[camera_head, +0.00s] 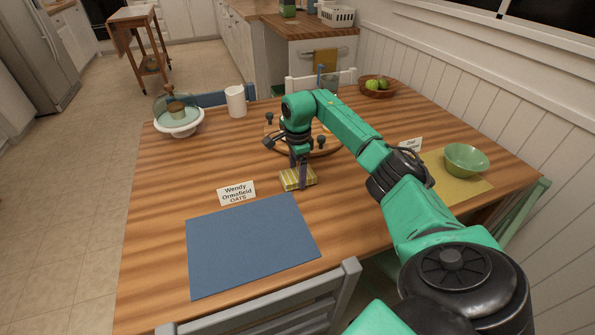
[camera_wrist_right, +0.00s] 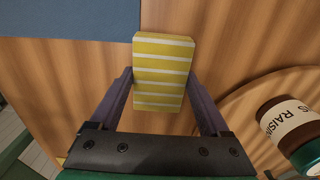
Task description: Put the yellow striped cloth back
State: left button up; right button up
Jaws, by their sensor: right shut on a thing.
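The yellow striped cloth (camera_head: 298,180) is a small folded block with white stripes, low over the wooden table. I cannot tell whether it touches the table. My right gripper (camera_head: 299,168) reaches down to it and is shut on it. The wrist view shows the cloth (camera_wrist_right: 163,72) between the two fingers of the right gripper (camera_wrist_right: 162,92), one at each side. My left gripper is not in view.
A blue mat (camera_head: 250,245) and a name card (camera_head: 236,193) lie in front. A round wooden tray (camera_head: 322,152) is behind the gripper, partly hidden. A jar labelled raisins (camera_wrist_right: 292,133) is close by. A green bowl (camera_head: 466,160) stands on a yellow mat (camera_head: 455,188) at right.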

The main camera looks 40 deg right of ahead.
aim_at(297, 174)
jog(key=shift+f, duration=0.15)
jog(key=o, duration=1.3)
jog(key=shift+r, duration=0.5)
notch_tip(297, 174, up, 12)
jog(key=shift+f, duration=0.15)
